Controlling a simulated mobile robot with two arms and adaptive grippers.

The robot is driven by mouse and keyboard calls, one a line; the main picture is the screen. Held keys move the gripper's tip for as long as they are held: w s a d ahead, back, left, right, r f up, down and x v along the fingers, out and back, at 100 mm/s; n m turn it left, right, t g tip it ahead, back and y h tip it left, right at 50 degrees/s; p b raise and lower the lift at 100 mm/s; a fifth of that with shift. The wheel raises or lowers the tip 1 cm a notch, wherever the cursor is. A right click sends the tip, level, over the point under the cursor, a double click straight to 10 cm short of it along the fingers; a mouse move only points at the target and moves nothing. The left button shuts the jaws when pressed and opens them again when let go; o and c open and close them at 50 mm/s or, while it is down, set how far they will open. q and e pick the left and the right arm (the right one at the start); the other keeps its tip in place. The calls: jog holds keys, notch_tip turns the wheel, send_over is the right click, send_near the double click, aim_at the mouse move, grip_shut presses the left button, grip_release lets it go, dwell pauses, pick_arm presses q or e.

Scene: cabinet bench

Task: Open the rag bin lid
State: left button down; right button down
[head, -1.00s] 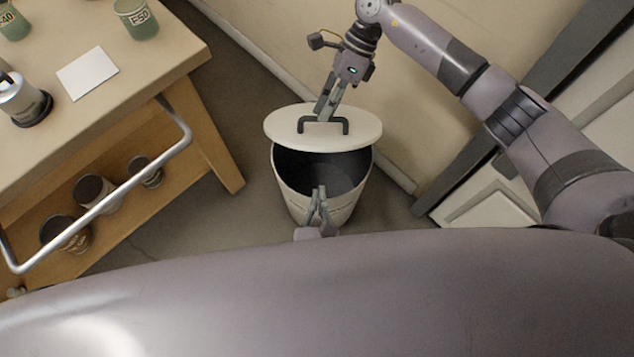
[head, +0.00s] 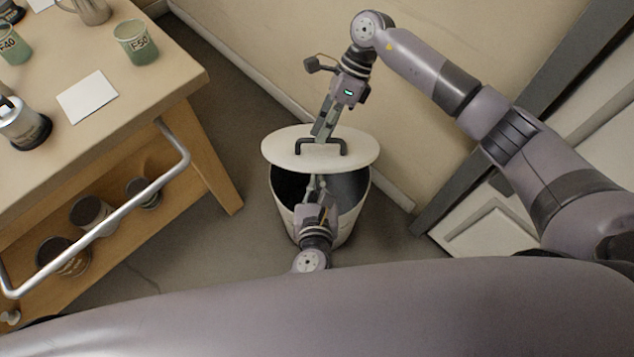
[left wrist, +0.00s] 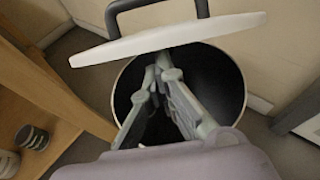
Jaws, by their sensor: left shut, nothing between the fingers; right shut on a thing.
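The rag bin (head: 349,215) is a round cream bin with a dark inside, standing on the floor. Its pale round lid (head: 284,148) is raised and tilted above the bin's far side, leaving the near part of the mouth open. My right gripper (head: 322,138) is shut on the lid's dark handle (head: 342,147). My left gripper (head: 316,182) is shut and empty, reaching over the near rim, its fingertips at the lid's underside edge. In the left wrist view the left fingers (left wrist: 160,72) are together over the mouth, just below the lid (left wrist: 215,28); contact cannot be told.
A wooden bench (head: 160,95) with a metal rail (head: 172,172) stands at left, holding cups, a white card (head: 87,97) and cans on its lower shelf. A wall is behind the bin. A grey-framed cabinet (head: 490,225) stands at right.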

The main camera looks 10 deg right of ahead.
jog(key=shift+w+d+f, duration=0.25)
jog(key=shift+w+f, duration=0.05)
jog(key=shift+w, duration=0.05)
pick_arm(q)
jog(key=shift+w+d+r, duration=0.1)
jog(key=shift+w+r, duration=0.45)
jog(key=shift+r, duration=0.35)
pick_arm(e)
jog(key=shift+s+f, duration=0.1)
jog(key=shift+s, duration=0.05)
jog(key=c, duration=2)
grip_release()
jog(key=shift+c, duration=0.2)
jog(key=shift+o, duration=1.3)
jog(key=shift+w+a+f, duration=0.1)
jog(key=shift+w+f, duration=0.1)
jog(key=shift+w, duration=0.1)
jog(key=shift+o, duration=0.6)
jog(key=shift+r, duration=0.1)
pick_arm(q)
jog(key=shift+w+f, duration=0.1)
jog(key=shift+f, duration=0.15)
pick_arm(e)
jog(key=shift+s+r, duration=0.1)
jog(key=shift+r, duration=0.05)
